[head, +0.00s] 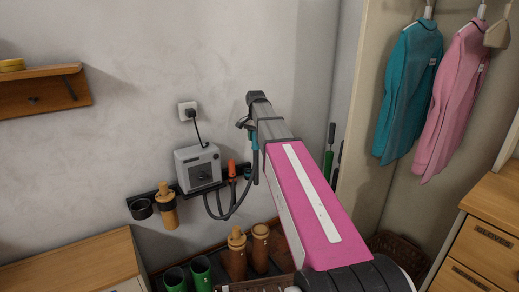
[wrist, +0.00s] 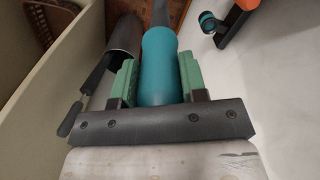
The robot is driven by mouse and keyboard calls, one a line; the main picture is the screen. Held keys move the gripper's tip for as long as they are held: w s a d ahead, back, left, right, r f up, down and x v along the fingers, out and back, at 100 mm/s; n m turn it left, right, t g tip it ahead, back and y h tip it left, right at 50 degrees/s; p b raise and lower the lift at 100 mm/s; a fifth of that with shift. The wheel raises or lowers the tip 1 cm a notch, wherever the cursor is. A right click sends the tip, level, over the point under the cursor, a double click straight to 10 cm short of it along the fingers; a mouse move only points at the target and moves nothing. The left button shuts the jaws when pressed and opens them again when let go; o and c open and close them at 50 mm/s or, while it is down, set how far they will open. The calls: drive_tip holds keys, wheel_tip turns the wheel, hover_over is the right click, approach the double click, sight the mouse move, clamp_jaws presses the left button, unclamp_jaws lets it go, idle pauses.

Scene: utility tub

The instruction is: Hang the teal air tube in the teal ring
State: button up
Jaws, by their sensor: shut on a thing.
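The teal air tube (wrist: 162,65) is held between the green fingers of my gripper (wrist: 160,82) in the wrist view, with a dark hose running from its far end. In the head view the teal tube (head: 255,143) shows small beside my gripper (head: 247,124), out near the wall, above and right of the wall rail. A round teal part (wrist: 208,21), which looks like the teal ring, lies at the upper right in the wrist view, apart from the tube.
A grey box (head: 198,167) with a looping hose is on the wall. The rail below holds a black ring (head: 141,208), a tan bottle (head: 166,207) and an orange tube (head: 232,169). Several containers stand below. A dark cylinder (wrist: 125,42) is left of my gripper.

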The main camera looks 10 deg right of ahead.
drive_tip(key=w+a+r+m, duration=0.1)
drive_tip(key=w+r+m, duration=0.2)
drive_tip(key=w+m, duration=0.35)
drive_tip(key=w+a+r+m, duration=0.1)
drive_tip(key=w+r+m, duration=0.2)
drive_tip(key=w, duration=0.7)
wheel_tip(320, 180, down, 6)
drive_tip(key=shift+s+d+n, duration=0.15)
drive_tip(key=shift+s+n, duration=0.05)
drive_tip(key=shift+n, duration=0.15)
wheel_tip(320, 180, down, 10)
drive_tip(key=shift+r, duration=0.25)
idle(5.0)
